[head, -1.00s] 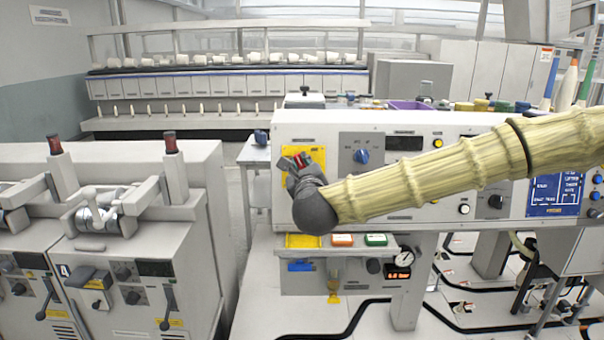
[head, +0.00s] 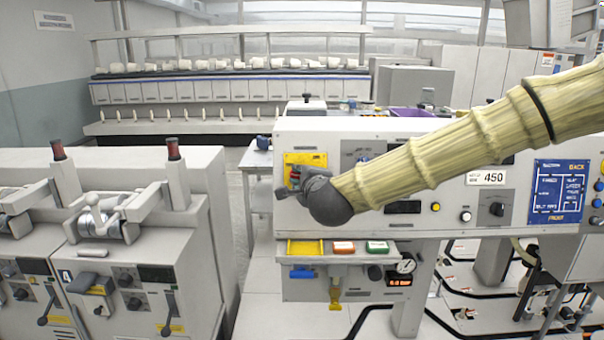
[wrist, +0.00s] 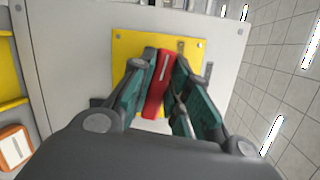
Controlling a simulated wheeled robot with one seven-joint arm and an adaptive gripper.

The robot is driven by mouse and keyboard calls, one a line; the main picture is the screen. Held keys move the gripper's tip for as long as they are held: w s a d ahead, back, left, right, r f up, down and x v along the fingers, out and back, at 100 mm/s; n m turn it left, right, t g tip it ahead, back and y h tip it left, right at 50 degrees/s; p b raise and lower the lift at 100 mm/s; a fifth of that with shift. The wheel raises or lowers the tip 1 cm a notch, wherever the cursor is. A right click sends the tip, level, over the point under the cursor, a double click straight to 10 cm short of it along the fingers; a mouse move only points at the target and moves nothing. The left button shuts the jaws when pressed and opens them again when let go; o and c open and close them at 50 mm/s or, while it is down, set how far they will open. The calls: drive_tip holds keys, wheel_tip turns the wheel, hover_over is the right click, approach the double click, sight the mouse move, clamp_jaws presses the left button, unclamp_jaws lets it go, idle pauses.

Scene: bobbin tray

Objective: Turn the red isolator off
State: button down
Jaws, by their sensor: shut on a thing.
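The red isolator handle (wrist: 158,88) has a white line along it and sits on a yellow plate (wrist: 128,62) on the machine's grey front panel. My gripper (wrist: 163,72) is shut on the handle, with a dark green-padded finger on each side. In the wrist view the handle runs nearly upright, slightly tilted against the plate's edges. In the head view the yellow plate (head: 305,158) shows behind my gripper (head: 288,182). Only a little of the red handle (head: 295,175) shows there; my fingers and wrist hide the rest.
Below the panel is a shelf with a yellow tray (head: 305,248), an orange-and-white box (head: 343,247) and a green one (head: 377,247). A blue label board (head: 557,191) is at the right. Grey machines with levers (head: 130,290) stand left, across a narrow aisle.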

drive_tip(key=shift+n+g+p, duration=0.3)
drive_tip(key=shift+n+p, duration=0.1)
drive_tip(key=shift+n, duration=0.6)
drive_tip(key=shift+f, duration=0.1)
drive_tip(key=c, duration=1.4)
unclamp_jaws()
drive_tip(key=shift+o, duration=0.2)
drive_tip(key=shift+s, duration=0.1)
drive_tip(key=v, duration=1.2)
